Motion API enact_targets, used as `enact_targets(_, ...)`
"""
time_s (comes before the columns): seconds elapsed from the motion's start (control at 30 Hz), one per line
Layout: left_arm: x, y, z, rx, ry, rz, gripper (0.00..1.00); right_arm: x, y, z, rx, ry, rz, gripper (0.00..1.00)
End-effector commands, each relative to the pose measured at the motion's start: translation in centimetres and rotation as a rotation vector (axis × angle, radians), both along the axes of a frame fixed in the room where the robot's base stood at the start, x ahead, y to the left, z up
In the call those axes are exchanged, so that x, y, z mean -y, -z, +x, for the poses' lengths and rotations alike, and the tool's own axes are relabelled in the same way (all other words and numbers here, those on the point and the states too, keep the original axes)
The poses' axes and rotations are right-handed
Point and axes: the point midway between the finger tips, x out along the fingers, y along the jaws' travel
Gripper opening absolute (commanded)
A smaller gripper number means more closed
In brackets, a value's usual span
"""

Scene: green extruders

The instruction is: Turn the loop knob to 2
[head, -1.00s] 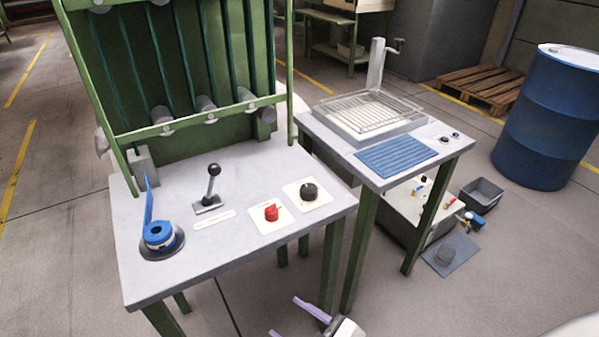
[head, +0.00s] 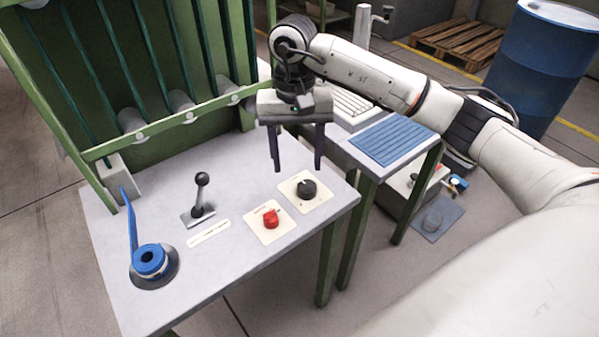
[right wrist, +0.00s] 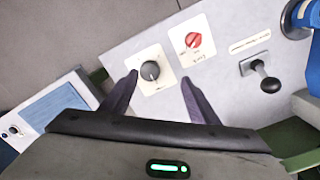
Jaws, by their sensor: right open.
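Two rotary knobs sit on cream square plates on the grey table: a black knob (head: 306,188) and a red knob (head: 270,218) to its left and nearer the front. The plate lettering is too small to read, so I cannot tell which is the loop knob. My right gripper (head: 298,168) is open and empty, fingers pointing down, above and just behind the black knob. In the right wrist view the black knob (right wrist: 150,71) shows between and beyond the fingertips (right wrist: 159,76), apart from them. The red knob (right wrist: 193,40) lies to the right there. My left gripper is out of view.
A black-balled lever (head: 201,190) and a blue-handled round fitting (head: 151,262) stand left on the table (head: 215,285). A green frame (head: 165,132) rises behind. A side table with a blue ribbed mat (head: 393,139) is at right, and a blue drum (head: 540,75) beyond.

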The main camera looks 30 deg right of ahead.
Motion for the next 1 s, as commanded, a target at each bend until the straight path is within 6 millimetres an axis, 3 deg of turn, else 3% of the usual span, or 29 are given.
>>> enact_targets(0.03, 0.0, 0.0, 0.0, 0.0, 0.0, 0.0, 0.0, 1.1, -0.6, 0.2, 0.004, -0.007, -0.037, 0.55)
enact_targets(0.17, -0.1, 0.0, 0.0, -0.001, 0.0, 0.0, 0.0, 2.1, -0.2, 0.2, 0.0, -0.016, -0.069, 0.55)
enact_targets(0.5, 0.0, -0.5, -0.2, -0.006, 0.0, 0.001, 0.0, 2.3, 5.8, -0.1, -0.001, -0.015, -0.063, 0.55)
enact_targets(0.7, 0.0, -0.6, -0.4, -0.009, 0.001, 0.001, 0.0, 2.3, 8.4, -0.1, 0.002, -0.015, -0.062, 0.55)
enact_targets(1.0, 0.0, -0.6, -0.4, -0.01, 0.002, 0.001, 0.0, 2.4, 9.2, -0.1, 0.004, -0.016, -0.062, 0.55)
